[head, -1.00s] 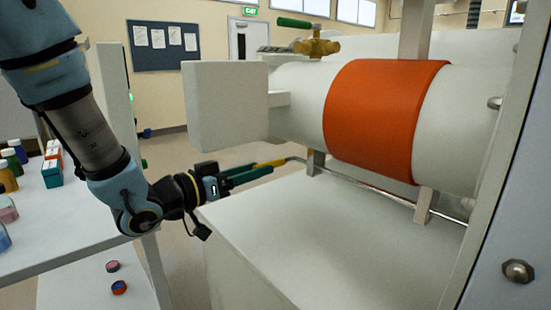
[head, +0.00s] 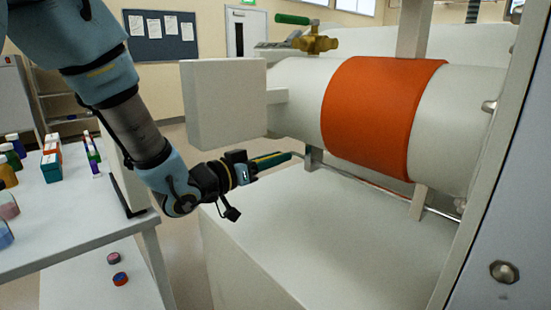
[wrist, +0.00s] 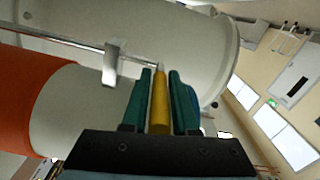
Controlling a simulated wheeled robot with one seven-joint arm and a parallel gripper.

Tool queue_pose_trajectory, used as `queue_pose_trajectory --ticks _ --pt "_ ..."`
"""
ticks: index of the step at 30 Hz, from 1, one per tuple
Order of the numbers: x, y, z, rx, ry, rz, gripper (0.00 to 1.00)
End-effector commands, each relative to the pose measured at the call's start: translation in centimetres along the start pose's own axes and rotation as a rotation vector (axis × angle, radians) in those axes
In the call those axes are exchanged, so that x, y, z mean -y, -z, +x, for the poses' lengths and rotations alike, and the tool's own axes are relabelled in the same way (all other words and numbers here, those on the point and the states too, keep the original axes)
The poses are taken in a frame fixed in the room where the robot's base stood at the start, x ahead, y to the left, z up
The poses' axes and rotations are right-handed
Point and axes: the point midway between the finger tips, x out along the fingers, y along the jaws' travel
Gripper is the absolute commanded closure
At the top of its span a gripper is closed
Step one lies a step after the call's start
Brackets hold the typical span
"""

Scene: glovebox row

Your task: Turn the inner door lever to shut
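The inner door lever has a yellow grip (wrist: 159,105) on a thin metal rod that runs along under the white cylinder. My gripper (head: 281,157) has green fingers and points right, below the cylinder's left end. In the wrist view my gripper (wrist: 160,85) has one finger on each side of the yellow grip. Narrow gaps seem to show between the fingers and the grip. In the head view the fingers cover most of the grip, and a yellow strip shows along them. The square white inner door (head: 225,105) stands off the cylinder's left end.
The white cylinder (head: 300,105) with an orange band (head: 380,115) hangs above a white cabinet top (head: 320,235). A brass valve with a green handle (head: 293,19) is on top. A side table with bottles and boxes (head: 50,165) stands at the left. The cabinet top is clear.

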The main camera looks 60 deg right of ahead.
Motion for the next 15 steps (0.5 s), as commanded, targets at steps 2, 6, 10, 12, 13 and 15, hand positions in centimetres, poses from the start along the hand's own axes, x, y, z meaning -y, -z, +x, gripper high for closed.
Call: queue_pose_trajectory --ticks 2,6,10,12,13,15 --pt "0.0 0.01 -0.01 0.0 0.0 0.0 0.83" --pt "0.0 0.02 -0.01 0.0 0.0 0.0 0.99" --pt "0.0 0.02 -0.01 0.0 0.0 0.0 1.0" --pt "0.01 0.02 -0.02 0.0 0.0 0.0 1.0" --pt "0.01 0.02 -0.02 0.0 0.0 0.0 1.0" --pt "0.01 0.02 -0.02 0.0 0.0 0.0 1.0"
